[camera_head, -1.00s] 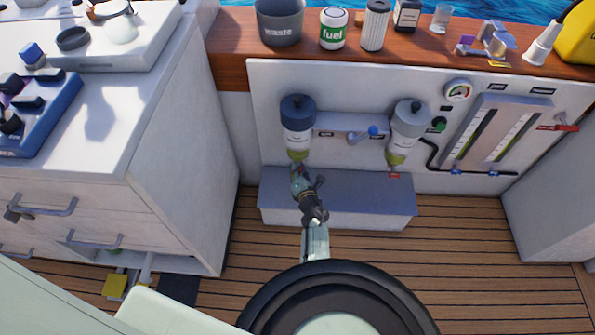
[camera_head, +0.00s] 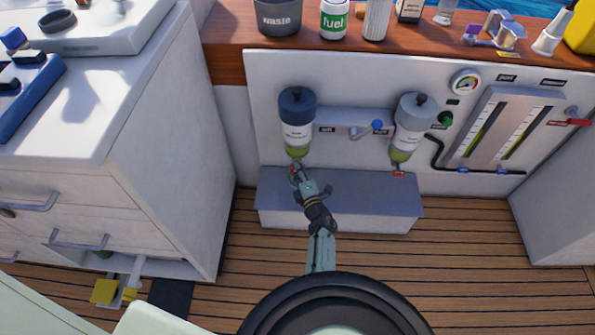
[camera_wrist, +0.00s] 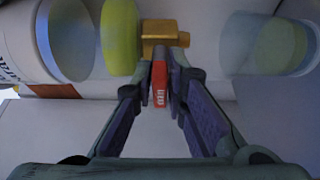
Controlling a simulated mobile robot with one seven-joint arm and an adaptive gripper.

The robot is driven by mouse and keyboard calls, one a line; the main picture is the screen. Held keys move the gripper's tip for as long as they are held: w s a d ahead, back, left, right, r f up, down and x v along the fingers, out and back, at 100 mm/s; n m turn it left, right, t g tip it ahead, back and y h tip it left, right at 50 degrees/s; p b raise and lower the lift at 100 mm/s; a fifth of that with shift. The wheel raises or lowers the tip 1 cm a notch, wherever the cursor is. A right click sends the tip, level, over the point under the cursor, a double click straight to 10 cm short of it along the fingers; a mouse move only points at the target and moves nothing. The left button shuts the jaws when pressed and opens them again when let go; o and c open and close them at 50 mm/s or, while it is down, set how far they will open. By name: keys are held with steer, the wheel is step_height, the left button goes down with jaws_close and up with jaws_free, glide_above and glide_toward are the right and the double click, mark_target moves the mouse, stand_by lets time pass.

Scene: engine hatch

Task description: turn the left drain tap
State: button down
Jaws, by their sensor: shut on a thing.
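The left drain tap is under the left filter (camera_head: 297,122), which has a dark blue top and a clear bowl with yellow-green at its bottom. In the wrist view the tap shows as a brass body (camera_wrist: 162,38) with a red lever (camera_wrist: 160,83). My gripper (camera_head: 297,172) is below the left filter bowl. In the wrist view its two fingers (camera_wrist: 158,85) are closed on the red lever from both sides. In the head view the gripper mostly hides the tap. A right filter (camera_head: 411,128) with a grey top has its own red tap lever (camera_head: 398,173).
A grey box step (camera_head: 345,195) juts out below the filters. A blue-knobbed lever (camera_head: 376,125) sits between them. A gauge (camera_head: 465,82) and sight tubes are at the right. A white cabinet (camera_head: 165,150) stands at the left. The wooden floor (camera_head: 450,270) is clear.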

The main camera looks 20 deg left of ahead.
stand_by(0.3)
steer(key=c, duration=1.6)
jaws_free()
